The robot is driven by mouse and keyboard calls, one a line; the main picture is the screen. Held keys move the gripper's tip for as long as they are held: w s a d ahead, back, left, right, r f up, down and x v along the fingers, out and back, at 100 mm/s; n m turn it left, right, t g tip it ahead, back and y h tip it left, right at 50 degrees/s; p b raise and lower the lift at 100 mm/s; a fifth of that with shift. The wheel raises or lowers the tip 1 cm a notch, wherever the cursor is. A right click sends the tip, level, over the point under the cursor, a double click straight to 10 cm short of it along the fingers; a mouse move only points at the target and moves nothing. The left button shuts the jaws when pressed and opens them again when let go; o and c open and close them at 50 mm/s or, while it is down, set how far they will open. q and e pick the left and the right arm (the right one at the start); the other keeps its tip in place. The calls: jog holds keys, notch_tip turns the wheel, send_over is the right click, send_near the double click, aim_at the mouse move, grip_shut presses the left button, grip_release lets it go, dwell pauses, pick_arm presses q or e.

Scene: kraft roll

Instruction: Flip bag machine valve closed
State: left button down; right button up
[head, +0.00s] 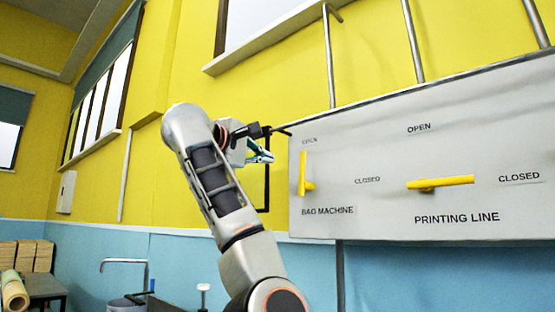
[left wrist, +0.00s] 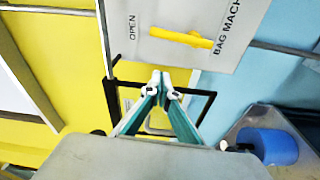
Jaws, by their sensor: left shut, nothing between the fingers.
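The bag machine valve has a yellow handle (head: 303,173) on the left part of a grey panel (head: 390,135). The handle stands upright, its long end toward the OPEN label above it; a CLOSED label is to its right. It also shows in the left wrist view as a yellow handle (left wrist: 180,37), turned sideways there. My left gripper (head: 271,157) is shut and empty, just left of the panel's edge and apart from the handle. In the left wrist view its green fingers meet at the tips (left wrist: 161,77), below the handle in the picture. My right gripper is not in view.
The printing line valve handle (head: 441,183) lies level, toward its CLOSED label. Metal pipes (head: 329,58) rise above the panel. A dark frame (left wrist: 204,104) is behind the fingers. A blue roll (left wrist: 272,146) shows at lower right in the wrist view.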

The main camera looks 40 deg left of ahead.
pick_arm(q)
jog(key=w+p, duration=0.3)
jog(key=w, duration=0.6)
jog(key=shift+w+a+r, duration=0.1)
jog(key=shift+w+a, duration=0.05)
jog(key=d, duration=0.1)
jog(key=s+d, duration=0.1)
jog(key=d, duration=0.1)
jog(key=shift+s+d+f+p, duration=0.15)
jog(key=shift+d+f+p, duration=0.1)
jog(key=shift+f+p, duration=0.05)
jog(key=shift+d, duration=0.1)
